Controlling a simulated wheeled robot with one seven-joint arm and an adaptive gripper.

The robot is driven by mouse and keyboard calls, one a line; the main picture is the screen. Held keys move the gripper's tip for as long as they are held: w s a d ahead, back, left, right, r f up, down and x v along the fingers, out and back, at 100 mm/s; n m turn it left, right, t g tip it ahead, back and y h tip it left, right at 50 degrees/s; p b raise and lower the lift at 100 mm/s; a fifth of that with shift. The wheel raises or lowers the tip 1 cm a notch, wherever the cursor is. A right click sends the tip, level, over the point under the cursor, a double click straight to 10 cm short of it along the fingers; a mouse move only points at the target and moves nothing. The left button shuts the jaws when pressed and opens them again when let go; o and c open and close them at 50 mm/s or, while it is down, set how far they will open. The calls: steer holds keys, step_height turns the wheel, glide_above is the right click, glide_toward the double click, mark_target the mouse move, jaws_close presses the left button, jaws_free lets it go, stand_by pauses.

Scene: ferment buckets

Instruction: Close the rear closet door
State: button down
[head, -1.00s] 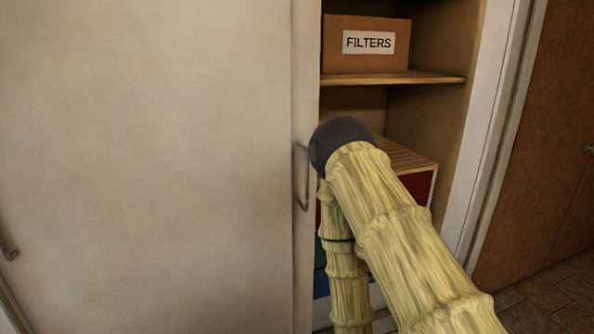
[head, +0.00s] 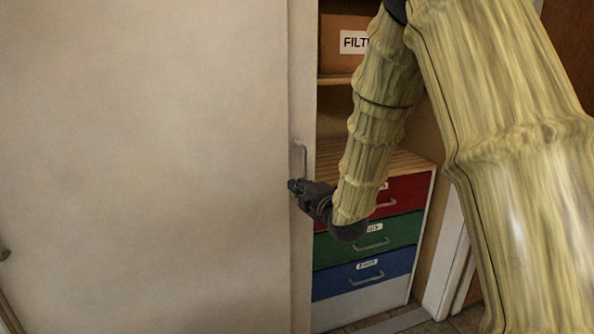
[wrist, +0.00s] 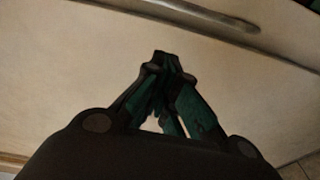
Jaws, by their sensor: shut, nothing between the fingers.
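The rear closet door (head: 303,255) shows in the head view as a narrow pale strip beside the right edge of the wide front door panel (head: 150,160). Its metal bar handle (head: 303,150) stands upright on that strip. My gripper (head: 293,186) is shut and empty at the lower end of the handle, pointing left. In the wrist view, the shut fingertips (wrist: 160,58) are over a pale door surface, and the handle (wrist: 195,14) runs across the top, apart from them in the picture. I cannot tell whether the fingers touch the door. The closet is open to the right of the strip.
Inside the closet are a box labelled FILTERS (head: 341,42) on a shelf and a drawer unit with red (head: 405,192), green (head: 335,250) and blue (head: 335,281) drawers. My arm covers part of the opening. A white frame (head: 447,262) bounds it on the right.

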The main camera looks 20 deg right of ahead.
steer(key=shift+n, duration=0.3)
steer(key=w, duration=0.3)
steer(key=w+a+r+p, duration=0.1)
steer(key=w, duration=0.3)
steer(key=w+r+p, duration=0.1)
steer(key=w, duration=0.2)
steer(key=shift+w+a, duration=0.2)
steer(key=shift+a, duration=0.15)
steer(key=d, duration=0.3)
steer(key=shift+s+p, duration=0.4)
steer(key=shift+d+f, duration=0.1)
steer(key=shift+d, duration=0.35)
steer(key=shift+s, duration=0.1)
steer(key=shift+d, duration=0.1)
